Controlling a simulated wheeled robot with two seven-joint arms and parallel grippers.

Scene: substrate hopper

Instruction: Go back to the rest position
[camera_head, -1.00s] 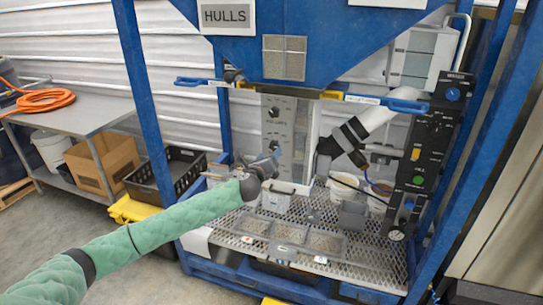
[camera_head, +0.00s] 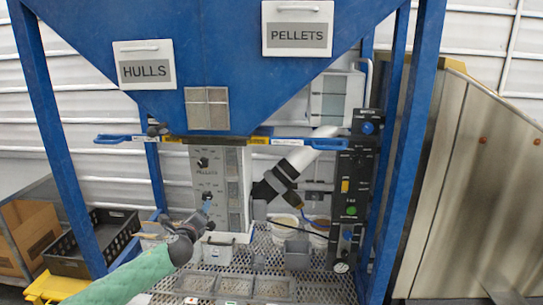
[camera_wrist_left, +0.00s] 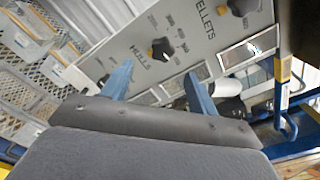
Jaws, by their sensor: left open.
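My left gripper (camera_head: 204,219) is at the end of my green-sleeved arm, in front of the lower part of the grey dial panel (camera_head: 207,184) under the blue hopper (camera_head: 222,75). In the left wrist view its two blue-grey fingers (camera_wrist_left: 158,76) are spread apart with nothing between them. Beyond them is the panel with the black HULLS dial (camera_wrist_left: 160,49) and the PELLETS dial (camera_wrist_left: 241,6). Contact between fingers and panel cannot be told. My right gripper is not in view.
A mesh shelf (camera_head: 335,288) holds a tray with several compartments (camera_head: 235,285) and white buckets (camera_head: 284,226). A black control box (camera_head: 352,190) is at the right. Blue frame posts (camera_head: 55,140) stand on both sides. A black crate (camera_head: 92,243) is at the left.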

